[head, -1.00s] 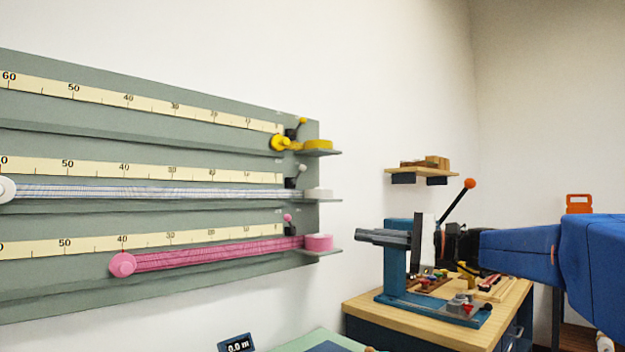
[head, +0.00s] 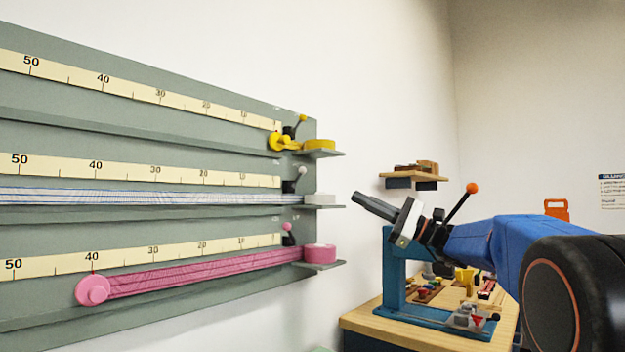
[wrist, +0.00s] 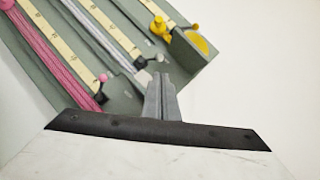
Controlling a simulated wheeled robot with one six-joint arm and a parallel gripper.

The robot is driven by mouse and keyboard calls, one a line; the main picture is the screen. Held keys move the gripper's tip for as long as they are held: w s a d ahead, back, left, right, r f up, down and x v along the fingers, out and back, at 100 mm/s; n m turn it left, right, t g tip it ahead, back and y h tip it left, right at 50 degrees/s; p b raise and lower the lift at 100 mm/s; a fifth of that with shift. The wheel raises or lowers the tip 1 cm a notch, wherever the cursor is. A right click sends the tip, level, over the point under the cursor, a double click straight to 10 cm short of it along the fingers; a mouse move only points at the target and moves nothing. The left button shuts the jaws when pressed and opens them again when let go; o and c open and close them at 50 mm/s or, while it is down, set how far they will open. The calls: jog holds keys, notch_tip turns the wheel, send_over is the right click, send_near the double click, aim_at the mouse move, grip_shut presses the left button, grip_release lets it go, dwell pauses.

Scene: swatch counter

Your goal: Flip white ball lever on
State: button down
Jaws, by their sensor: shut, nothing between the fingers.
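The white ball lever (head: 302,171) is a small white knob on a dark base at the right end of the middle rail. It also shows in the wrist view (wrist: 158,58), just above my fingertips in the picture. My gripper (head: 354,196) is shut and empty, right of the board's edge and apart from the lever in the head view. In the wrist view my gripper (wrist: 160,78) points toward the board's end. A striped white ribbon (head: 150,197) runs along the middle rail to a white roll (head: 320,198).
A yellow ball lever (head: 303,118) sits above, a pink ball lever (head: 287,227) below. Shelf plates with a yellow roll (head: 319,144) and pink roll (head: 319,253) jut from the board's right end. A workbench (head: 400,330) with an orange-knobbed blue press (head: 394,270) stands behind my arm.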

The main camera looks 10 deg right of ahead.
aim_at(304, 169)
jog(key=x, duration=1.4)
jog(key=shift+s+a+r+n+g, duration=0.15)
jog(key=shift+r+n+g, duration=0.1)
jog(key=shift+n+g, duration=0.6)
jog(key=shift+s+a+r+n+g, duration=0.1)
jog(key=shift+r+n+g, duration=0.15)
jog(key=shift+n+g, duration=0.55)
jog(key=n, duration=0.1)
jog(key=n+g, duration=0.1)
jog(key=n, duration=0.1)
jog(key=a+r+n+h, duration=0.1)
jog(key=shift+s+r+n+g, duration=0.1)
jog(key=shift+s+n+g, duration=0.15)
jog(key=shift+s, duration=0.1)
jog(key=n+h, duration=0.1)
jog(key=s+a+n+g+h, duration=0.1)
jog(key=n, duration=0.1)
jog(key=a+n+h, duration=0.1)
jog(key=n, duration=0.1)
jog(key=shift+s+r, duration=0.2)
jog(key=shift+r, duration=0.1)
